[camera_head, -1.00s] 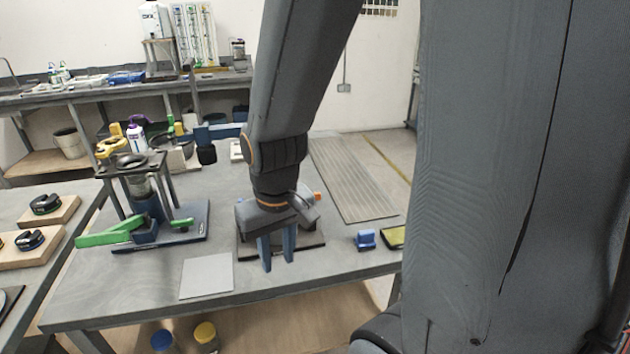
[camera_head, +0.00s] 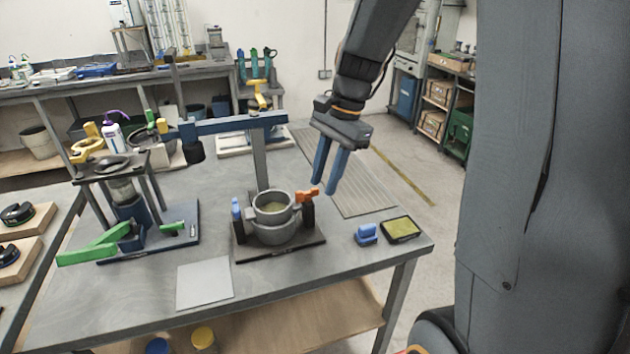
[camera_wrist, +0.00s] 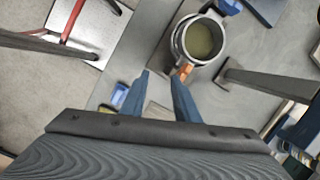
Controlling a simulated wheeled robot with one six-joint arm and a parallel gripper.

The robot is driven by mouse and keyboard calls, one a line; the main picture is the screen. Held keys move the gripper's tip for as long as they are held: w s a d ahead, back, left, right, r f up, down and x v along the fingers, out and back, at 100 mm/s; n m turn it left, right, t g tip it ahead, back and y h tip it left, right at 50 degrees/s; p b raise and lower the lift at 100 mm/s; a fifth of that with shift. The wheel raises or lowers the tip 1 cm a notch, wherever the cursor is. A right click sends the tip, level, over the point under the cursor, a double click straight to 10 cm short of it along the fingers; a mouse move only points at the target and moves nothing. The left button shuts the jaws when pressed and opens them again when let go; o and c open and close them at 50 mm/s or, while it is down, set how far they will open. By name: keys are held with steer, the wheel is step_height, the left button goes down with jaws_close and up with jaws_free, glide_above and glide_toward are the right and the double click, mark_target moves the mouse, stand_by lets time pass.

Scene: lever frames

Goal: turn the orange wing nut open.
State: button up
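The orange wing nut (camera_head: 308,195) sits on a dark post at the right side of a grey ring clamp (camera_head: 272,233) that holds a round cup. In the wrist view the wing nut (camera_wrist: 184,71) lies just beyond my fingertips, at the cup's near edge. My gripper (camera_head: 325,188) has blue fingers that stand apart with nothing between them. It is above and to the right of the wing nut in the head view, not seen touching it. The cup (camera_wrist: 200,38) shows a yellowish content from above.
A blue lever (camera_head: 237,208) is on the clamp's left side. A post with a blue crossbar (camera_head: 240,124) rises behind the clamp. A blue block (camera_head: 366,234) and a yellow-topped pad (camera_head: 401,229) lie to the right. A grey plate (camera_head: 205,283) lies in front; a green-handled stand (camera_head: 125,238) is at left.

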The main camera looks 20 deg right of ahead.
mark_target(307, 192)
steer(key=w+d+r+m+y, duration=0.1)
steer(key=w+r+m+y, duration=0.15)
steer(key=w+m, duration=0.2)
steer(key=shift+h, duration=0.45)
steer(key=p+x, duration=0.1)
steer(key=x, duration=0.6)
steer(key=shift+p, duration=0.35)
jaws_close()
